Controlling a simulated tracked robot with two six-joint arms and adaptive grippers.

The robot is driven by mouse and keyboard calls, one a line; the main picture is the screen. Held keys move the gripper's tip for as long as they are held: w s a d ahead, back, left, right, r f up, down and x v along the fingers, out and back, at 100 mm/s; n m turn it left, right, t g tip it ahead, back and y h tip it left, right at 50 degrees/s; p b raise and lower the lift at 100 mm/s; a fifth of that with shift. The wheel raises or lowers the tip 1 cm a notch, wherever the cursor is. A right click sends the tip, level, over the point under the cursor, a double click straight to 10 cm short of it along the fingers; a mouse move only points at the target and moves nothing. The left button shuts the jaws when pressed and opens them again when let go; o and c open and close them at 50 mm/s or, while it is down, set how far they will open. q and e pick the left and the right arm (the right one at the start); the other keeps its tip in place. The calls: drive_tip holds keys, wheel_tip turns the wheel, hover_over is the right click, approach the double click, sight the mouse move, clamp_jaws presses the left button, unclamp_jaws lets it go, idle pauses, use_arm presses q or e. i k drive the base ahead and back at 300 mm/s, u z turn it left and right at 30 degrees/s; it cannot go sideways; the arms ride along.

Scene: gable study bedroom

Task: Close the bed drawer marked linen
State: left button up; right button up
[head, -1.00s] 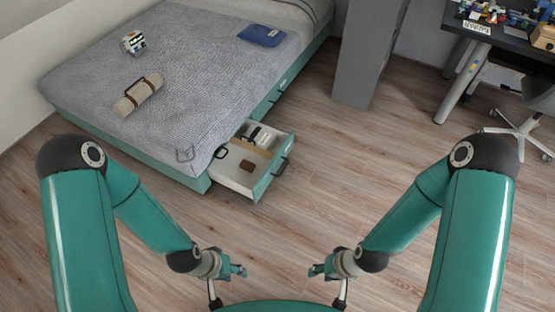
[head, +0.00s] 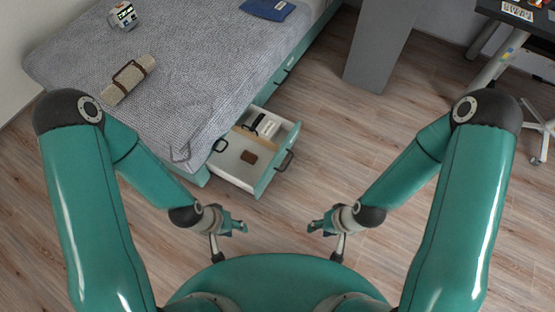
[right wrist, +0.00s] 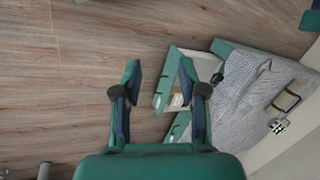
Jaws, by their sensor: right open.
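An open drawer (head: 281,163) juts from the near end of the bed's long side, with a teal front and a dark handle. Inside are a brown item, a black-and-white item and a tan divider. Any marking on its front is too small to read in the head view. The drawer also shows in the right wrist view (right wrist: 160,97), beyond the fingers. My right gripper (head: 314,228) is open and empty, apart from the drawer and nearer to me. My left gripper (head: 243,228) is also in front of the drawer and apart from it; its jaw opening is unclear.
The bed (head: 190,75) carries a rolled beige bundle (head: 128,80), a small white boxy object (head: 123,16) and a blue folder (head: 267,9). A grey panel (head: 378,45) stands to the right. A desk and chair base are far right. Wooden floor around the drawer is clear.

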sight(228, 165)
drive_tip(key=i, duration=1)
drive_tip(key=u, duration=0.65)
